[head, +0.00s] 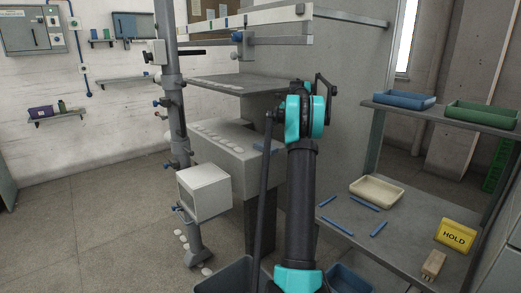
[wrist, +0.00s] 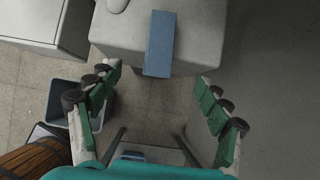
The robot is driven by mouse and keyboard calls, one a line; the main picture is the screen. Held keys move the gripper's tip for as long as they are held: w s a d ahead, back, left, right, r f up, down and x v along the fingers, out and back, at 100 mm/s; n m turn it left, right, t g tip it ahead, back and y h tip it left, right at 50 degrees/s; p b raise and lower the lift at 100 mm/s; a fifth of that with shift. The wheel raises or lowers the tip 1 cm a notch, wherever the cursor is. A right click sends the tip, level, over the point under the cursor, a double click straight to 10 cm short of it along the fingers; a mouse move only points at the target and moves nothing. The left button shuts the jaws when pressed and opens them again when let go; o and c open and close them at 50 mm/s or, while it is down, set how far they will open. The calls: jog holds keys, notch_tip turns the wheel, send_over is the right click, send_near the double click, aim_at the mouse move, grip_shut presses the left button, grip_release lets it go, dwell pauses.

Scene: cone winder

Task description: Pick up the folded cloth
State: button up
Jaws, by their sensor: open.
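The folded cloth (wrist: 160,44) is a blue-grey strip in the wrist view. It lies on the pale machine block's top, and its near end reaches the block's front edge. My gripper is not clearly visible in the head view, where my arm hides part of the machine.
The machine block (head: 215,140) carries several pale discs; a shelf plate (head: 230,86) and post stand above and left of it. A grey bin (wrist: 60,100) stands below. A table (head: 350,225) at right holds a cream tray (head: 376,191), blue rods and a HOLD sign (head: 455,236).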

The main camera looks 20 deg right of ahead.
aim_at(266, 146)
jog(key=x, duration=1.7)
jog(key=shift+r, duration=0.1)
jog(key=shift+c, duration=0.3)
jog(key=c, duration=1.2)
